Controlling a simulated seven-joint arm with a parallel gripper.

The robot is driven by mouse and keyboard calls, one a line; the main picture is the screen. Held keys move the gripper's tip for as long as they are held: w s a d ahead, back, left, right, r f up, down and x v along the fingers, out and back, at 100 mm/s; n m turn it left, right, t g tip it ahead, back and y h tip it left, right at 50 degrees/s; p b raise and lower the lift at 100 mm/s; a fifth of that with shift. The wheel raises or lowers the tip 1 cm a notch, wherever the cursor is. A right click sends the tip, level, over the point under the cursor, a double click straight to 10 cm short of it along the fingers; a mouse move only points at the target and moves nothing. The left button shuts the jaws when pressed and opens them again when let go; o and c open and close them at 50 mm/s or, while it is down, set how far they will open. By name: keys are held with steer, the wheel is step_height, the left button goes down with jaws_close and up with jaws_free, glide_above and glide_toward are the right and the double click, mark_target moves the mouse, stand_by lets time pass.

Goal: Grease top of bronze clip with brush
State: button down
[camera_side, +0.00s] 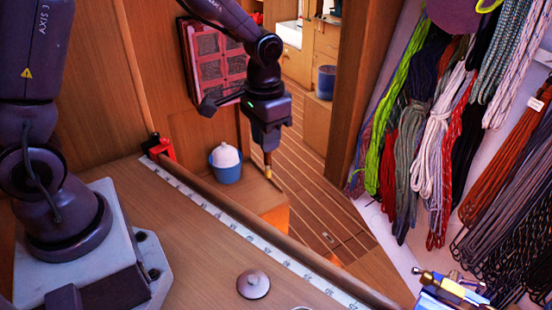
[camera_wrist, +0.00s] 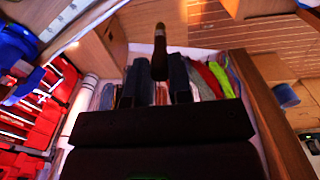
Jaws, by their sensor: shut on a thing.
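My gripper (camera_side: 268,143) hangs high in the middle of the side view, pointing down, shut on a slim brush (camera_side: 268,168). The brush points downward, with a pale band near its lower end. In the wrist view the brush (camera_wrist: 159,50) stands out between my dark fingers (camera_wrist: 155,82). A brass-coloured piece (camera_side: 448,286), which looks like the bronze clip, sits on a blue holder (camera_side: 432,299) at the lower right of the side view. My gripper is well up and left of it, not touching. Its far details are too small to tell.
A wooden bench (camera_side: 190,240) with a measuring strip along its edge carries a round knobbed lid (camera_side: 253,284). A red clamp (camera_side: 160,147) grips the bench's far corner. A blue-and-white pot (camera_side: 225,165) stands beyond. Coiled ropes (camera_side: 435,140) hang at right.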

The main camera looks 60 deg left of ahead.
steer(key=w+d+r, duration=0.3)
steer(key=w+d, duration=0.2)
steer(key=d, duration=0.4)
steer(key=w+d+r, duration=0.3)
steer(key=w+d, duration=0.1)
steer(key=d, duration=0.5)
steer(key=s+d+r, duration=0.2)
steer(key=d+r, duration=0.1)
steer(key=d, duration=0.6)
steer(key=s+d+r, duration=0.2)
steer(key=d+r, duration=0.1)
steer(key=d, duration=0.7)
steer(key=shift+a+f, duration=0.2)
steer(key=shift+f, duration=2.2)
steer(key=shift+f, duration=0.55)
steer(key=shift+d, duration=0.1)
steer(key=shift+w+d, duration=0.2)
steer(key=shift+d, duration=0.4)
